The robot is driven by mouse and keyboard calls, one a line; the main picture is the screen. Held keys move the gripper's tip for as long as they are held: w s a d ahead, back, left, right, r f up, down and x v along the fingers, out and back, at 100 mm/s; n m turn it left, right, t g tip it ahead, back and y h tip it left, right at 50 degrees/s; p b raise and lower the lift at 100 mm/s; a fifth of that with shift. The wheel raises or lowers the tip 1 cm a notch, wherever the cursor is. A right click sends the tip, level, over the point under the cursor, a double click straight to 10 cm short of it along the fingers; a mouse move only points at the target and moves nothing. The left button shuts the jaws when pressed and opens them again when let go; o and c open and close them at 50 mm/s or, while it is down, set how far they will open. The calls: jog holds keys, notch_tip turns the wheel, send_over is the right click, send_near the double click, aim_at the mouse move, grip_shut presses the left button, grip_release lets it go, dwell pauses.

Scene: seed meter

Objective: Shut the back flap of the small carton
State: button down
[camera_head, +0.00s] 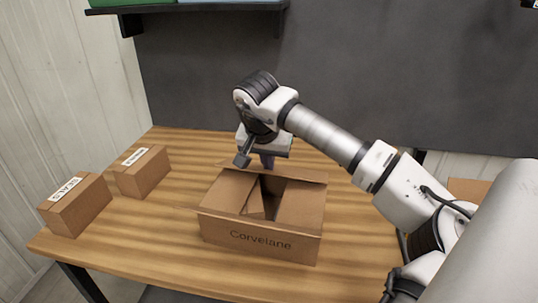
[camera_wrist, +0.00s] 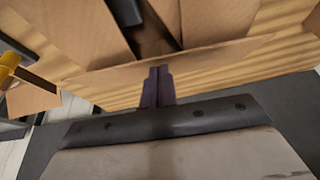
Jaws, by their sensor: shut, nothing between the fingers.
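The small carton (camera_head: 262,243), marked "Corvelane", stands on the table with a dark gap in its top. Its back flap (camera_head: 312,178) stands out along the rear edge, not lying flat over the opening. In the wrist view the back flap (camera_wrist: 215,57) is a tan strip across the picture. Side panels (camera_head: 299,206) lean inward over part of the opening. My gripper (camera_head: 267,163) is shut and empty at the back flap, near its middle, on the rear side. Its dark fingers (camera_wrist: 158,85) overlap the flap's edge in the wrist view; I cannot tell whether they touch.
Two closed, labelled boxes stand at the left of the table, one nearer (camera_head: 77,208) and one farther (camera_head: 143,172). A shelf (camera_head: 200,8) hangs on the back wall. A yellow and black item (camera_wrist: 10,65) shows at the wrist view's left edge. The table's left front (camera_head: 140,245) is clear.

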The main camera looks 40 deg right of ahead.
jog(key=shift+f, duration=0.15)
jog(key=b, duration=0.1)
jog(key=f+b, duration=0.1)
jog(key=b, duration=0.1)
jog(key=shift+s+a+f+h, duration=0.15)
jog(key=shift+s+a+h, duration=0.05)
jog(key=shift+h, duration=0.1)
jog(key=f+b, duration=0.1)
jog(key=b, duration=0.1)
jog(key=a+f+t+h+b, duration=0.1)
jog(key=b, duration=0.2)
jog(key=s+f+b, duration=0.1)
jog(key=b, duration=0.2)
jog(key=shift+a+f, duration=0.15)
jog(key=shift+a, duration=0.1)
jog(key=p+v, duration=0.4)
jog(key=v, duration=0.4)
jog(key=shift+r, duration=0.45)
jog(key=shift+s, duration=0.1)
